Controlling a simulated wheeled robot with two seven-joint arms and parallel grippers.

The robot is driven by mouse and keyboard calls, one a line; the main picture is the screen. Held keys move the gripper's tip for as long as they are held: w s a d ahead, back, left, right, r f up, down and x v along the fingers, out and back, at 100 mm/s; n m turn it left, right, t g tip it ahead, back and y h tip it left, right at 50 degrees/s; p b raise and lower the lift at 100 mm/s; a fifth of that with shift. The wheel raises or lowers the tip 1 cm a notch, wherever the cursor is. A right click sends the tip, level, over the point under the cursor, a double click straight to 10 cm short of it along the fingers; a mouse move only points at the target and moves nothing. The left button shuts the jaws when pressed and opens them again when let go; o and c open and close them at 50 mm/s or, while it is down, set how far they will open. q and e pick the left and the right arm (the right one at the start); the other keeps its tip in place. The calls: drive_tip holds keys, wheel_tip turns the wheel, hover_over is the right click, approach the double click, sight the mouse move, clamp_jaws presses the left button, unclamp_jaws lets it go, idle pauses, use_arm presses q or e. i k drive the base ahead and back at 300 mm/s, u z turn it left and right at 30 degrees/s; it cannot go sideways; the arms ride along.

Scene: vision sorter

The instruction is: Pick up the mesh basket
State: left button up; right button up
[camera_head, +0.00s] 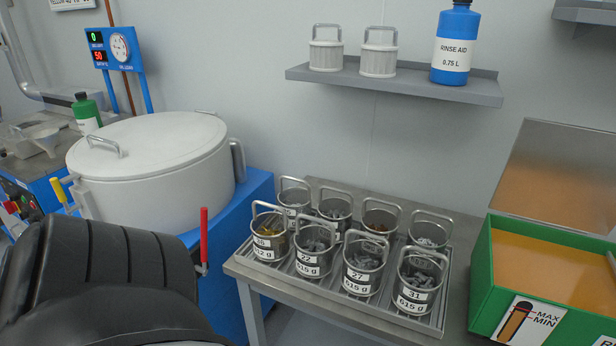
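Two light grey mesh baskets with upright handles stand on the wall shelf: a left one (326,55) and a right one (378,60). Several metal baskets with raised handles stand in two rows on a ribbed tray (431,325). Which basket the task means cannot be told from the picture. Neither of my grippers is in view.
A blue rinse aid bottle (455,42) stands on the shelf (420,87), right of the mesh baskets. A lidded white drum (155,165) is at left, with a red-handled lever (204,236) in front. A green tank (484,283) of orange liquid is at right. A black ribbed shape fills the lower left.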

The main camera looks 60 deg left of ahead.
sight(271, 230)
drive_tip(key=z, duration=1.8)
drive_tip(key=k, duration=1.3)
drive_tip(key=u, duration=2.3)
drive_tip(key=i, duration=0.5)
drive_tip(key=z, duration=0.05)
